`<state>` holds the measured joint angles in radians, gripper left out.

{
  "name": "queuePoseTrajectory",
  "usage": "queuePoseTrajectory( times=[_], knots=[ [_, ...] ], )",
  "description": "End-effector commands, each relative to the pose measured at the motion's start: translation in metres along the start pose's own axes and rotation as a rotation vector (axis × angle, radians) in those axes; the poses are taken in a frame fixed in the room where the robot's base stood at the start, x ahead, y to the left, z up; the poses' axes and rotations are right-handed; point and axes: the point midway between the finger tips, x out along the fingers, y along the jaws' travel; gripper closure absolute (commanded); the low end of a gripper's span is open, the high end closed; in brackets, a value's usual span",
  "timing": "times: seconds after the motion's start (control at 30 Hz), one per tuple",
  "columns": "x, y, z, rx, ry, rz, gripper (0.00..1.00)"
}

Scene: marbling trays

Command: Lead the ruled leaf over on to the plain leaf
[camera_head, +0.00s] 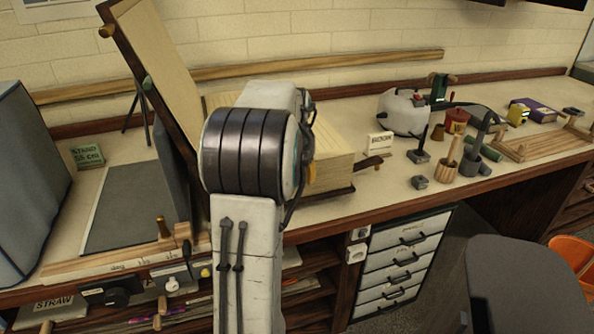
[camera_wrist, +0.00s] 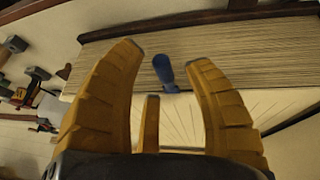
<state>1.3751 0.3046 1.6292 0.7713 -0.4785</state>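My gripper (camera_wrist: 163,60) has three ribbed yellow fingers, spread apart with nothing clasped. A blue knob or handle (camera_wrist: 163,72) shows between the fingertips; whether they touch it I cannot tell. It stands out from a broad layered block with fine lines (camera_wrist: 245,55). Below the layered band is a pale surface with fanning dark lines (camera_wrist: 190,125), likely the ruled leaf. In the head view this block (camera_head: 325,155) is partly hidden behind my arm. A plain beige panel in a dark frame (camera_head: 160,60) leans steeply to its left, perhaps the plain leaf. Only a little yellow of my gripper (camera_head: 312,173) shows there.
A dark grey flat panel (camera_head: 130,210) lies at the left beside a grey box (camera_head: 25,180). Pots and tools, including a wooden cup (camera_head: 447,160), stand to the right, before a wooden rack (camera_head: 545,143). A dark chair back (camera_head: 525,285) is at front right.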

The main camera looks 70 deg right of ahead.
Motion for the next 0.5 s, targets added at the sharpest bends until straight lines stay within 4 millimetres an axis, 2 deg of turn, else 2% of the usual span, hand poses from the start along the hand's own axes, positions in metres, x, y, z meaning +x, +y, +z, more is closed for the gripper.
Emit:
queuePoseTrajectory(
  times=[0.07, 0.5],
  knots=[
    [-0.0001, 0.0000, 0.0000, 0.000, 0.000, 0.000, 0.62],
    [-0.0002, 0.0000, -0.0001, 0.000, 0.000, 0.000, 1.00]
  ],
)
